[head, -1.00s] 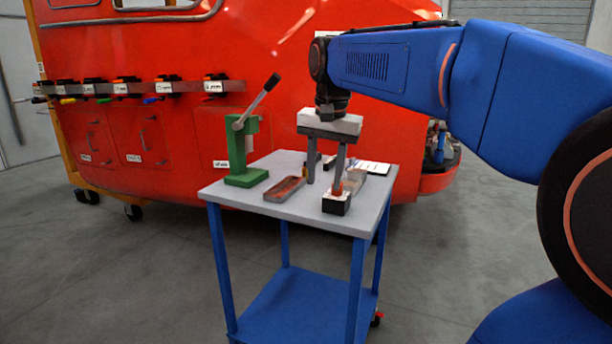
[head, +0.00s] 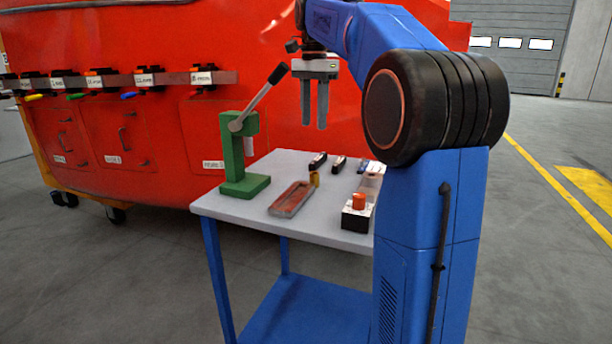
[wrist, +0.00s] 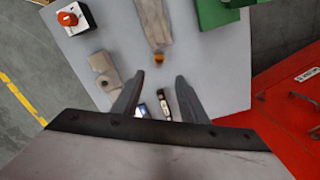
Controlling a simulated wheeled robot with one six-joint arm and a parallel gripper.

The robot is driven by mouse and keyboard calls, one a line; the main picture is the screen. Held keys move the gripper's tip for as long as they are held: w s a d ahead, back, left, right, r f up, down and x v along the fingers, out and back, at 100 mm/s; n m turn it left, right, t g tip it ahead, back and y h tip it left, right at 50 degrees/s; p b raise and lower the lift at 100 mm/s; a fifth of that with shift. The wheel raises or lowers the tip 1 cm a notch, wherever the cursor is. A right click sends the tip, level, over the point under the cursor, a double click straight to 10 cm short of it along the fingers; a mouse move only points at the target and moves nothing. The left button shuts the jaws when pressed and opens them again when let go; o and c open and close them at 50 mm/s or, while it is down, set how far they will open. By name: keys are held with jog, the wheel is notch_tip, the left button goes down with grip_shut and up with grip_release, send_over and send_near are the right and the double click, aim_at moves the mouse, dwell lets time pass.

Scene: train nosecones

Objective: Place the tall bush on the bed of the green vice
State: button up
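The green vice (head: 240,160) stands at the left back of the table, with its lever tilted up to the right. Its flat green bed (head: 245,186) looks bare. A small brass-coloured cylinder, which looks like the tall bush (head: 314,179), stands at the far end of the reddish tray. In the wrist view the bush (wrist: 158,57) shows ahead of the fingertips, and part of the green vice (wrist: 217,12) shows at the top. My gripper (head: 314,127) is open and empty, pointing down above the table's back part. Its spread fingers show in the wrist view (wrist: 159,84).
The reddish tray (head: 290,200) lies mid-table. Small dark items (head: 338,164) lie at the back. The red train nose (head: 190,70) rises behind the table.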

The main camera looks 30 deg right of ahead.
aim_at(313, 174)
notch_tip(313, 174, down, 17)
jog(key=shift+f, duration=0.1)
dwell(0.8)
jog(key=shift+c, duration=0.3)
grip_shut()
